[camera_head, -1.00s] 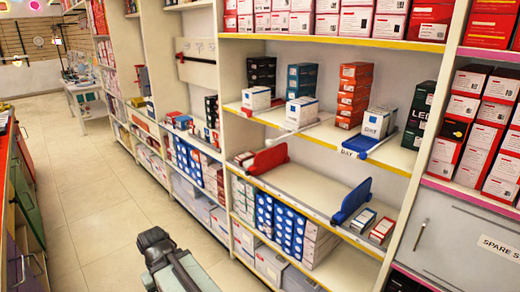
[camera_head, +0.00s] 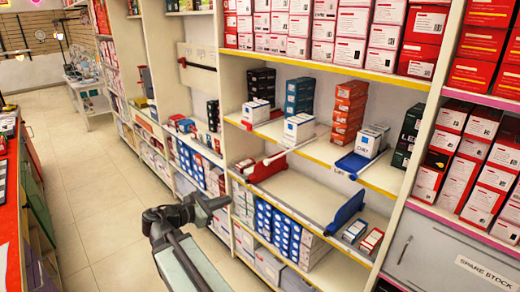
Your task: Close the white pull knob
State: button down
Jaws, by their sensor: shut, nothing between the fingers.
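I cannot clearly pick out a white pull knob. A pale panel (camera_head: 197,68) with a dark bar handle (camera_head: 196,65) is set in the shelving, upper centre-left. A grey cabinet door (camera_head: 440,248) labelled "SPARE STOCK" at the lower right has a small metallic handle (camera_head: 404,249); it looks closed. My gripper (camera_head: 222,203) is at the lower centre-left, in front of the lower shelves. It is shut and empty, and points to the right. Whether it touches the shelf front is not clear.
Open shelves hold boxes and a red divider (camera_head: 264,167) and blue divider (camera_head: 345,213). A red-topped counter (camera_head: 8,165) runs along the left. The tiled floor (camera_head: 95,215) between counter and shelves is clear.

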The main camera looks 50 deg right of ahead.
aim_at(265, 164)
notch_tip(265, 164, up, 8)
jog(key=d+f+n+h, duration=0.1)
jog(key=d+n+h, duration=0.1)
jog(key=n+h, duration=0.1)
jog(key=d, duration=0.4)
jog(key=s+d, duration=0.1)
jog(key=d, duration=0.9)
jog(key=shift+s+r+p, duration=0.1)
jog(key=shift+s+p, duration=0.05)
jog(key=shift+p, duration=0.15)
jog(key=shift+a, duration=0.1)
